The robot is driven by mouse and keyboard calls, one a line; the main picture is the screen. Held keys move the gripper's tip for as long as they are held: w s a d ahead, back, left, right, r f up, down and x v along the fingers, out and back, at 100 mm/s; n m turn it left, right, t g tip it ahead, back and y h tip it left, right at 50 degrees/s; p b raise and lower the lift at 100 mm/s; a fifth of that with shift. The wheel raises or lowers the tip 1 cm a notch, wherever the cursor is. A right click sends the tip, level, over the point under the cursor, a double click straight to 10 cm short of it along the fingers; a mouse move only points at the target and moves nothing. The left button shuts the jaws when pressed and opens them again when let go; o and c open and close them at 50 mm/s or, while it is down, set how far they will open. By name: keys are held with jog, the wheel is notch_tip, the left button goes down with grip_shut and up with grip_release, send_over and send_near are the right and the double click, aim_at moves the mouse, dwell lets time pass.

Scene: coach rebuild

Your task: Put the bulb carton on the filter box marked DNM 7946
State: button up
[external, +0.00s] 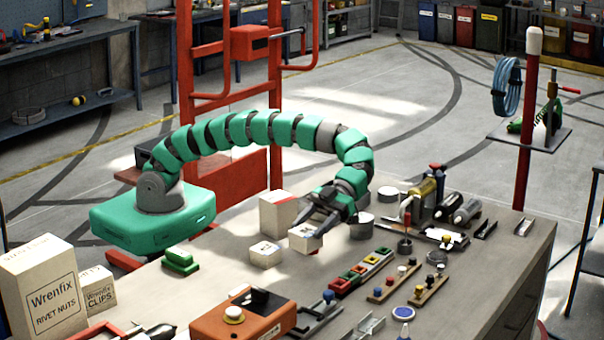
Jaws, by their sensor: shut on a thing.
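My gripper (312,224) reaches down over the bench and is shut on a small white carton (305,241). I cannot tell whether the carton touches the bench top. Its label is too small to read. A taller white box (275,216) stands just left of and behind my gripper. Another small white box (265,254) sits on the bench to the left of the held carton. I cannot read DNM 7946 on any box, so I cannot tell which is the filter box.
The bench (215,262) has bare space around the white boxes. Coloured bins (360,272) stand to the right, with grey cylinders (362,226) behind them. A green block (180,262) and Wrenfix cartons (45,290) are left. An orange device (243,318) is in front.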

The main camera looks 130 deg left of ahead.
jog(key=s+a+r, duration=0.1)
jog(key=s+a, duration=0.4)
jog(key=s, duration=0.1)
jog(key=s+a+r+n+t, duration=0.1)
jog(key=s+a+r, duration=0.1)
jog(key=s+a, duration=0.3)
jog(key=s+a+r+t+b, duration=0.1)
jog(key=s+a, duration=0.5)
jog(key=s, duration=0.1)
jog(key=shift+s+r+n, duration=0.15)
jog(key=shift+s+n, duration=0.05)
jog(key=shift+n, duration=0.2)
jog(key=s+r+n+t+b, duration=0.15)
jog(key=s+n+t, duration=0.3)
jog(key=s, duration=1.55)
send_over(280, 194)
jog(key=shift+s+a+f+m+t+y, duration=0.15)
jog(key=shift+s+f+m+t+y, duration=0.1)
jog(key=shift+f+m+y, duration=0.25)
jog(key=shift+w+f+n, duration=0.25)
jog(key=shift+f, duration=0.1)
notch_tip(280, 194, down, 3)
jog(key=shift+f+b, duration=0.1)
jog(key=shift+b, duration=0.3)
